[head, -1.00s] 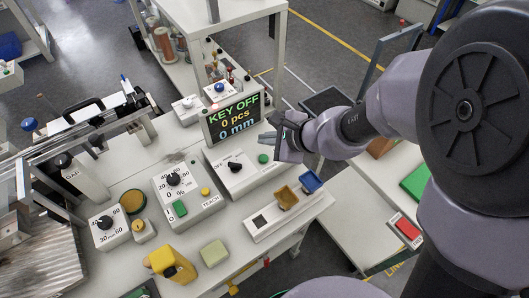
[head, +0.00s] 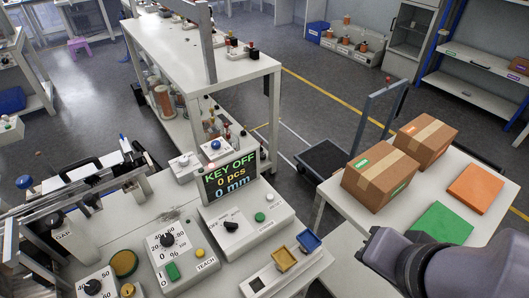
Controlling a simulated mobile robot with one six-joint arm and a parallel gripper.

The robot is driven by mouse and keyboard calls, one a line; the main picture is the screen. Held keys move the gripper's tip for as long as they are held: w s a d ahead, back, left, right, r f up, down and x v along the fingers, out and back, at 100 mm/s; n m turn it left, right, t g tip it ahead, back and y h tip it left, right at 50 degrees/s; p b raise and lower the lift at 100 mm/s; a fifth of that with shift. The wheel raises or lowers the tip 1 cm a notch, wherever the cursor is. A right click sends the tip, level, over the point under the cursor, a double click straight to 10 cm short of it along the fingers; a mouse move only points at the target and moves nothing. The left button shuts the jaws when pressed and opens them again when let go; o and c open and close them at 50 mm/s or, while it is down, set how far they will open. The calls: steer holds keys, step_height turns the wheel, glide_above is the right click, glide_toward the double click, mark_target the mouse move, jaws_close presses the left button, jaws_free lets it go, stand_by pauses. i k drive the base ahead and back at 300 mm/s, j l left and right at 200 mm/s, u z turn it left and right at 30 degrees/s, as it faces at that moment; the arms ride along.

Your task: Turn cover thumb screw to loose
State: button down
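I cannot pick out the cover thumb screw for certain in the head view. The machine (head: 60,205) at the left has metal rails, a block marked GAP (head: 62,238) and a blue ball knob (head: 25,182). Any small screw on it is too small to make out. My arm (head: 410,258) shows at the lower right, in front of the right-hand table.
A screen (head: 229,178) reads KEY OFF, 0 pcs, 0 mm. Near it are a switch box (head: 245,222), a dial box (head: 178,255) and a tray with yellow and blue bins (head: 284,260). Cardboard boxes (head: 380,178) stand on the right table (head: 335,190). Floor separates the tables.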

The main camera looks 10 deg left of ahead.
mark_target(24, 181)
steer(key=u, duration=2.4)
